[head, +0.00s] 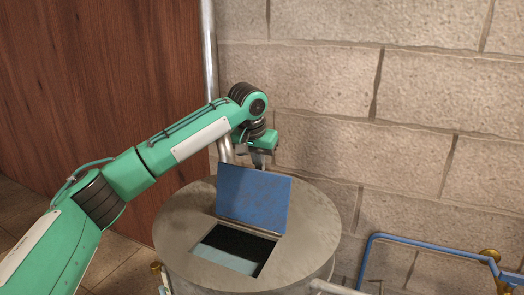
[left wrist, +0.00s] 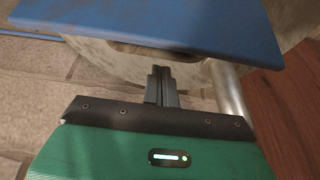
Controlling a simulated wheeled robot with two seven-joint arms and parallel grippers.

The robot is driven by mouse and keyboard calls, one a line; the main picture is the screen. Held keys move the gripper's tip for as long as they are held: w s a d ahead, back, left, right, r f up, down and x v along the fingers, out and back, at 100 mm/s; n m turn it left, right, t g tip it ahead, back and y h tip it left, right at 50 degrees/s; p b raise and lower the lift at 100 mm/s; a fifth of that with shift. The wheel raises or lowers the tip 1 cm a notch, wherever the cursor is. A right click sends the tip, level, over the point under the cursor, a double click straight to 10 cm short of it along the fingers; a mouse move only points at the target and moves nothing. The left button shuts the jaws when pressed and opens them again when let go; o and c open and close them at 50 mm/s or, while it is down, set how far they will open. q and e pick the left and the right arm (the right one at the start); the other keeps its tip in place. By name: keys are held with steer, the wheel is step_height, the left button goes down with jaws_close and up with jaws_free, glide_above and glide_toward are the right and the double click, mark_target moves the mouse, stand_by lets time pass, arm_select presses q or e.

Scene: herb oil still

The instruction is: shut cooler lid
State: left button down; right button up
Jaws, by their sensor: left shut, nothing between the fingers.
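The cooler (head: 180,228) is a round grey drum with a square opening (head: 232,250) in its top, dark inside with a pale blue area. Its blue lid (head: 252,199) stands open, nearly upright, along the far edge of the opening. In the left wrist view the lid (left wrist: 190,25) crosses the top of the picture. My left gripper (left wrist: 161,72) is shut and empty, its fingertips close to the lid. In the head view it is behind the lid, which hides the fingertips; I cannot tell whether they touch it. My right gripper is out of view.
A metal pipe (head: 209,60) rises behind the drum near the stone wall (head: 320,80). A brown wooden panel (head: 100,70) is at the left. Blue piping (head: 420,239) with brass fittings runs at the lower right. The space above the opening is clear.

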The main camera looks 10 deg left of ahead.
arm_select(q)
steer(key=shift+s+a+f, duration=0.1)
steer(key=shift+s+f, duration=0.05)
steer(key=shift+s, duration=0.2)
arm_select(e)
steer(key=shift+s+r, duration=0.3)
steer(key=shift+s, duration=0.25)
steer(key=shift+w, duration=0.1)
arm_select(q)
steer(key=shift+s, duration=0.1)
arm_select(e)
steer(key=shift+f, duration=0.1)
